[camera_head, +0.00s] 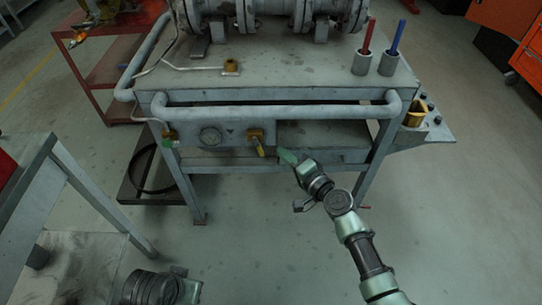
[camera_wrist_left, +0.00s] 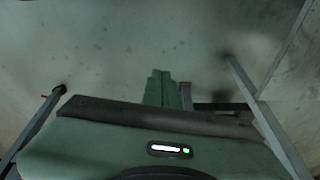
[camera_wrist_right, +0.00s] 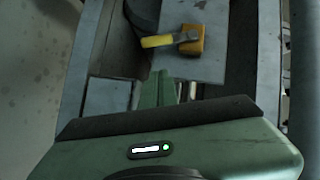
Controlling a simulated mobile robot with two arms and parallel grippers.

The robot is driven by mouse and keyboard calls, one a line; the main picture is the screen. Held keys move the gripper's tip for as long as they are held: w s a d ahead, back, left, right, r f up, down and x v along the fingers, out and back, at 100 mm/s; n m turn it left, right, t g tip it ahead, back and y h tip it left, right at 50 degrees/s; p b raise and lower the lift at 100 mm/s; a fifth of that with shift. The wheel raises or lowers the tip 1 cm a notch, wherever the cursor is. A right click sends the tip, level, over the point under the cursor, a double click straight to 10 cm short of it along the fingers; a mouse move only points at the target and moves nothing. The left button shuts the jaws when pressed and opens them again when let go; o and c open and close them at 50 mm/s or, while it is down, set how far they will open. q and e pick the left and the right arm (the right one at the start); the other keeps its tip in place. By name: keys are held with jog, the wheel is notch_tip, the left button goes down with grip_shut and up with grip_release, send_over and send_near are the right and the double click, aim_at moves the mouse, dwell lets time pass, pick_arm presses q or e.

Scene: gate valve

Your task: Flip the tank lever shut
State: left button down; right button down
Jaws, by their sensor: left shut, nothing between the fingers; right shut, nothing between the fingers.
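A brass valve (camera_head: 255,134) with a yellow lever (camera_head: 260,149) sits on the grey front panel under the workbench top. The lever points down and slightly right in the head view. The valve (camera_wrist_right: 191,40) and yellow lever (camera_wrist_right: 157,41) show clearly in the right wrist view, ahead of my gripper. Another valve with a green handle (camera_head: 168,143) is at the panel's left end. No label tells which is the tank lever. My right gripper (camera_head: 286,156) is shut and empty, just right of the yellow lever and apart from it. My left gripper (camera_wrist_left: 166,88) is shut and empty over bare floor.
A round gauge (camera_head: 210,136) is between the two valves. A thick grey rail (camera_head: 275,111) runs across the bench front above the panel. The bench (camera_head: 290,75) carries a flanged pipe assembly (camera_head: 270,14) and red and blue rods in cups. Another grey table (camera_head: 40,190) stands at left.

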aim_at(262, 153)
pick_arm(q)
jog(key=shift+r, duration=0.55)
pick_arm(e)
jog(key=shift+w+a+f, duration=0.1)
jog(key=shift+a+f, duration=0.1)
jog(key=shift+a, duration=0.4)
jog(key=shift+w+a+f, duration=0.15)
jog(key=shift+a+f, duration=0.05)
jog(key=shift+a, duration=0.45)
jog(key=shift+w+a+f, duration=0.1)
jog(key=shift+a+f, duration=0.1)
jog(key=shift+a, duration=0.4)
